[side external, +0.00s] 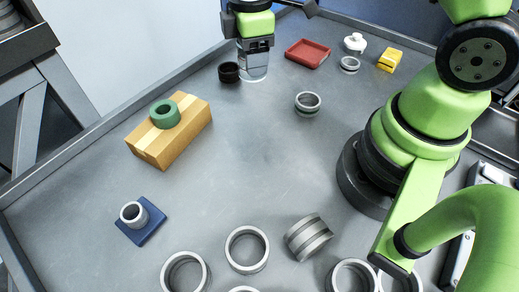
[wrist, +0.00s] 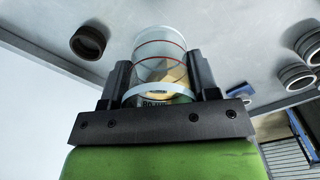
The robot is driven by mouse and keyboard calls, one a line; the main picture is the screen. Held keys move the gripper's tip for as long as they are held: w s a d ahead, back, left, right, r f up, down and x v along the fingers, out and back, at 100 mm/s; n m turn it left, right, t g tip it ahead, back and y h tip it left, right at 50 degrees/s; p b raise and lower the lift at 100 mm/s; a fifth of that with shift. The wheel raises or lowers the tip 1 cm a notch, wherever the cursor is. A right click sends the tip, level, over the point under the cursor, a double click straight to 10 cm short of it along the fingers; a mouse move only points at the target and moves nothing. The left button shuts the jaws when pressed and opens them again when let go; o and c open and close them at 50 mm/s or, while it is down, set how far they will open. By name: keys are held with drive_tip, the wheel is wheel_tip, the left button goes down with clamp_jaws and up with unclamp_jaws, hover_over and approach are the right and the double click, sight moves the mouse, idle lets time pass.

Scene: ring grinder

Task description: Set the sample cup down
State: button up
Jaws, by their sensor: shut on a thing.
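The sample cup is a clear cylinder with thin red lines and something yellowish low in it. In the wrist view the cup (wrist: 160,48) stands between the two dark fingers of my gripper (wrist: 161,80), which is shut on it. In the side external view the cup (side external: 253,70) hangs below my gripper (side external: 256,46) at the back of the table, upright or nearly so. Its lower end is at or close to the grey table top (side external: 255,140); I cannot tell whether it touches.
A dark ring (side external: 229,72) is just left of the cup. A red tray (side external: 307,53), white lidded pot (side external: 355,43) and yellow block (side external: 390,60) are to the right. A cardboard box (side external: 180,137) bears a green ring (side external: 165,114). A blue pad (side external: 152,228) and several grey rings lie in front.

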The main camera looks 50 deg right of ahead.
drive_tip(key=s+a+n, duration=0.7)
drive_tip(key=s+a, duration=0.2)
drive_tip(key=a, duration=0.1)
drive_tip(key=f, duration=0.5)
drive_tip(key=shift+s+a+f, duration=0.1)
drive_tip(key=shift+s+f, duration=0.15)
drive_tip(key=shift+f, duration=2.15)
drive_tip(key=shift+f, duration=0.15)
drive_tip(key=o, duration=0.9)
